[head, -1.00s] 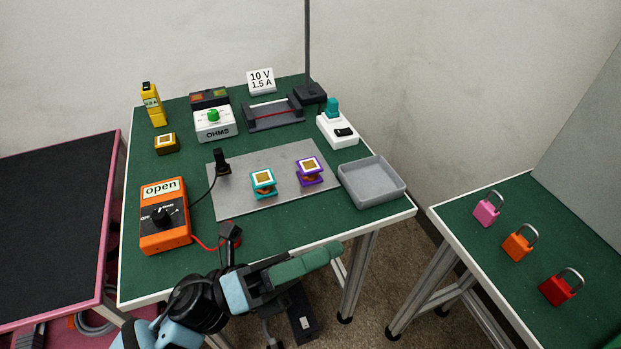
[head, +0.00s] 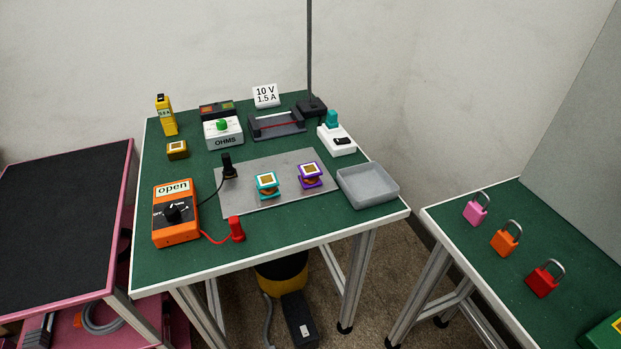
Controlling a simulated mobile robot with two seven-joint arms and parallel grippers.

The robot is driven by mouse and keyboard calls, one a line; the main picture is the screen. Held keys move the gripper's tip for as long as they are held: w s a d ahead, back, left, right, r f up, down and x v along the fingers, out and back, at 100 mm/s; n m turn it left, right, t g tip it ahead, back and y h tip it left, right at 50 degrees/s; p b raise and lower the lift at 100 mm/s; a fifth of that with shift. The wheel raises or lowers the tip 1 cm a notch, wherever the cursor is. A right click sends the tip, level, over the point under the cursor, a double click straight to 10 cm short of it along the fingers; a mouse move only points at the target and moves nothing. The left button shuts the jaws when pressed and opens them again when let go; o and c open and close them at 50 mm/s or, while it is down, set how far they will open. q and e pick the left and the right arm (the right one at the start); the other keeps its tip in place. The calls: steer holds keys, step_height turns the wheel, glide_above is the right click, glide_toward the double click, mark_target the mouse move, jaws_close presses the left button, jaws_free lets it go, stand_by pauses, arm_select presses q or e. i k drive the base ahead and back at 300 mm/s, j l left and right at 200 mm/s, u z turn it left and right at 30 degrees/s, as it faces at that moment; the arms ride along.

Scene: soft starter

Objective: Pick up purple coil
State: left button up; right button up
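The purple coil (head: 311,176) stands upright on the grey mat (head: 246,203) on the green-topped table, on the right part of the mat. It has a purple top and bottom flange, a copper-coloured middle and a pale square label on top. A similar teal coil (head: 267,185) stands just to its left, apart from it. Neither of my grippers shows in the head view, and nothing touches the purple coil.
A grey tray (head: 368,202) lies right of the mat. An orange meter (head: 176,213) with a black probe (head: 228,167) and a red probe (head: 237,229) is at the left. The OHMS box (head: 223,134) and a dark cradle (head: 277,132) stand behind. Padlocks (head: 505,238) sit on the right table.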

mark_target(310, 172)
steer(key=z, duration=1.85)
steer(key=k+j, duration=0.85)
steer(key=k, duration=0.3)
